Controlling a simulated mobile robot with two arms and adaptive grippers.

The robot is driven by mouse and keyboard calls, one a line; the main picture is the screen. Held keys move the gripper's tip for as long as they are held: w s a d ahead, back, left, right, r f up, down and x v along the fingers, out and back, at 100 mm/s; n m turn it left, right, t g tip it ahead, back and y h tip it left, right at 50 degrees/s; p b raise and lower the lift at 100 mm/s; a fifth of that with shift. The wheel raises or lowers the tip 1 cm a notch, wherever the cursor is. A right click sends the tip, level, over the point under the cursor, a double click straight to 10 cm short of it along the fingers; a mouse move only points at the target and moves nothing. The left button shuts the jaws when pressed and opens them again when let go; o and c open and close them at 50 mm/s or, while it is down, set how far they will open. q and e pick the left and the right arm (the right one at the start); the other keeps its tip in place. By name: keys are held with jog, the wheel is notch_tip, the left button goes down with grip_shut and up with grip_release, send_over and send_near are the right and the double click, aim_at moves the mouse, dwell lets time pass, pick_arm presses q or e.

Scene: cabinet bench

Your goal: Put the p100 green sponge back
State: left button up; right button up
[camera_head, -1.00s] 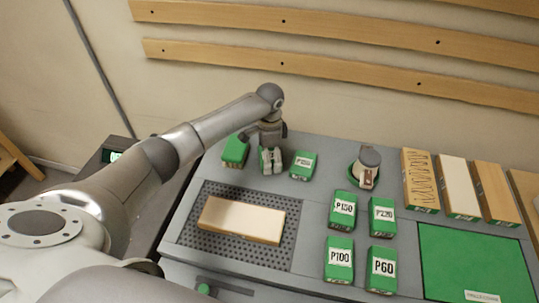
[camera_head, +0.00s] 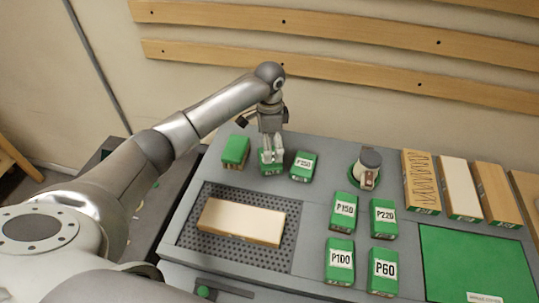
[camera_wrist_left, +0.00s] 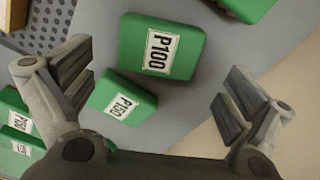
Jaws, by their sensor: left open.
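The green P100 sponge (camera_wrist_left: 160,46) lies label up on the grey bench. In the head view it is the middle block (camera_head: 271,165) of the back row. My left gripper (camera_head: 271,143) is just above it, pointing down. In the left wrist view its two fingers (camera_wrist_left: 156,82) are wide apart, with the sponge in the gap between them and slightly ahead, touching neither finger. My right gripper is out of view.
A green block (camera_head: 235,150) stands left of the sponge, and a labelled one (camera_head: 304,166) right of it. Several labelled green blocks, including another P100 (camera_head: 340,262), are further front. A wooden board (camera_head: 240,220) lies on the perforated plate. A sander-like tool (camera_head: 366,168) stands right.

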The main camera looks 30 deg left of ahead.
pick_arm(q)
notch_tip(320, 180, up, 6)
jog(key=shift+b, duration=0.35)
dwell(0.4)
